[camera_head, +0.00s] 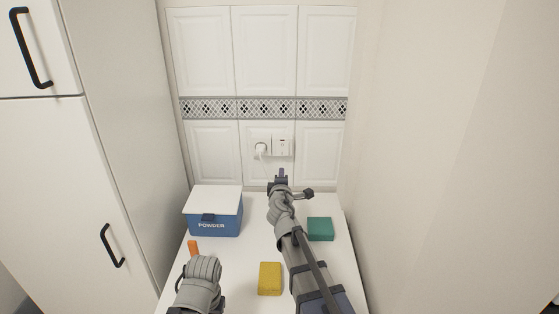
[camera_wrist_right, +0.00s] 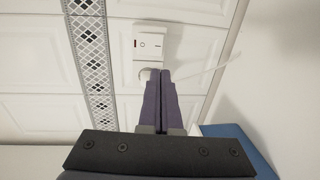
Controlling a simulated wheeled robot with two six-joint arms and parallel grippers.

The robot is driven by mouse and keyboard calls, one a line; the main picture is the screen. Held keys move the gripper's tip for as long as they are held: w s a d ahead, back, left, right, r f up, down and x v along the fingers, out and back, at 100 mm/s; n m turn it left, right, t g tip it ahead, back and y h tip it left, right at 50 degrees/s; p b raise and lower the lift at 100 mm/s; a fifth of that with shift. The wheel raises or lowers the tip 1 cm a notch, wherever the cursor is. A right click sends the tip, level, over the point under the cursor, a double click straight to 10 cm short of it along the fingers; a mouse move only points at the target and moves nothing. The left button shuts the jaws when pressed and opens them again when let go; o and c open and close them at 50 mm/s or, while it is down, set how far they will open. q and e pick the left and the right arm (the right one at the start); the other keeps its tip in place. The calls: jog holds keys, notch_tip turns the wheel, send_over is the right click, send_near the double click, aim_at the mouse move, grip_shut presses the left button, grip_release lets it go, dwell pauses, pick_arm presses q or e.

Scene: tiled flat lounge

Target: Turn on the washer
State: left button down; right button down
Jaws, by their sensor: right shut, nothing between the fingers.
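A white wall switch (camera_head: 283,147) sits on the tiled back wall, with a white plug (camera_head: 261,149) in the socket to its left. In the right wrist view the switch plate (camera_wrist_right: 150,42) shows its rocker and a small red mark. My right gripper (camera_head: 282,172) is shut and empty, its tips just below the switch in the head view. In the wrist view its fingers (camera_wrist_right: 161,75) partly cover the socket area; contact cannot be told. A white top (camera_head: 235,290), perhaps the washer's, lies below; no washer front shows. My left gripper's fingers are not visible.
A blue powder box (camera_head: 213,215) with a white lid stands at the back left of the white top. A green block (camera_head: 320,229), a yellow sponge (camera_head: 270,278) and an orange item (camera_head: 193,247) lie there. A tall cabinet (camera_head: 120,130) and a wall (camera_head: 430,150) flank it.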

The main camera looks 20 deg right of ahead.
aim_at(282, 155)
jog(key=b+x, duration=0.1)
jog(key=x, duration=1.3)
jog(key=shift+b, duration=0.35)
jog(key=shift+w+d+f, duration=0.1)
jog(key=shift+w+f, duration=0.1)
jog(key=shift+w, duration=0.1)
jog(key=shift+s, duration=0.15)
